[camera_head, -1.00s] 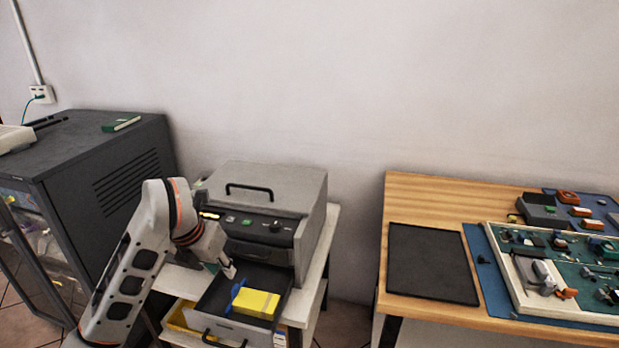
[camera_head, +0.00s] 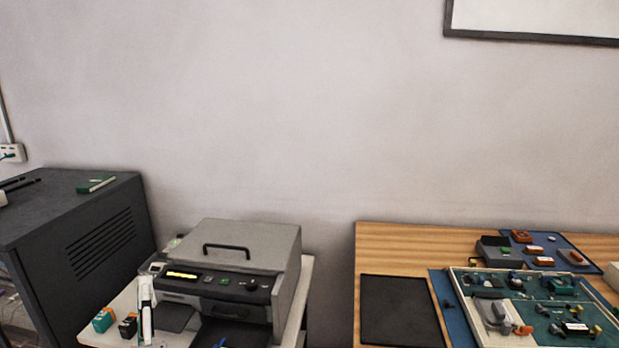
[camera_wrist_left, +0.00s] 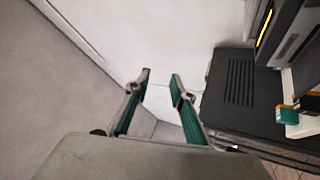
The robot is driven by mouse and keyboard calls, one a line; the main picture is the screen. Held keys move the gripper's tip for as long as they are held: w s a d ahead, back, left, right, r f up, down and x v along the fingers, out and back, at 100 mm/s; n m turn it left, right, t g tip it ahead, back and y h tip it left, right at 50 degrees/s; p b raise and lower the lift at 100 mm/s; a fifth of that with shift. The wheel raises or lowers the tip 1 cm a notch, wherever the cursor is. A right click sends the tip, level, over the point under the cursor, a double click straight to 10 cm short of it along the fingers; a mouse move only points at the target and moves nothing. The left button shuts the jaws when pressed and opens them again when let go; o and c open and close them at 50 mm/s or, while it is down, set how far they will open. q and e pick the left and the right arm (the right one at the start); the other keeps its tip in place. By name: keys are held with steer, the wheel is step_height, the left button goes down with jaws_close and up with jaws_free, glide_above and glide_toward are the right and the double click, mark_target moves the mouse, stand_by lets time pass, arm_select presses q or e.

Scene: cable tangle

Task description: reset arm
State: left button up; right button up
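My left gripper shows in the left wrist view (camera_wrist_left: 158,82), with its two green-lined fingers spread apart and nothing between them. My right gripper is not in view.
A dark cabinet (camera_head: 85,225) stands left of the printer; it also shows in the wrist view (camera_wrist_left: 238,92). Small cartridges (camera_head: 104,320) lie on the printer stand. A wooden table (camera_head: 400,240) at right holds a black mat (camera_head: 400,310) and a parts board (camera_head: 455,300).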

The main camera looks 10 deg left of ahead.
arm_select(q)
steer(key=s+d+f+m+g+h+p, duration=0.1)
steer(key=s+d+f+m+h, duration=0.2)
steer(key=d+f+m+h, duration=0.5)
steer(key=s+d+f+m+g+h+p, duration=0.1)
steer(key=s+d+f+m+h, duration=0.2)
steer(key=d+f+m+h, duration=0.45)
steer(key=s+d+f+m+g+y+p, duration=0.1)
steer(key=s+d+f+m+g+y, duration=0.1)
steer(key=s+f+m+g, duration=0.6)
steer(key=s+d+f+m, duration=0.1)
steer(key=s+f, duration=0.5)
steer(key=f, duration=0.4)
steer(key=shift+s, duration=0.25)
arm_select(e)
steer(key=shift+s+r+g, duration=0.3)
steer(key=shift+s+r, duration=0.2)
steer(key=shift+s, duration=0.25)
arm_select(q)
steer(key=shift+r, duration=0.1)
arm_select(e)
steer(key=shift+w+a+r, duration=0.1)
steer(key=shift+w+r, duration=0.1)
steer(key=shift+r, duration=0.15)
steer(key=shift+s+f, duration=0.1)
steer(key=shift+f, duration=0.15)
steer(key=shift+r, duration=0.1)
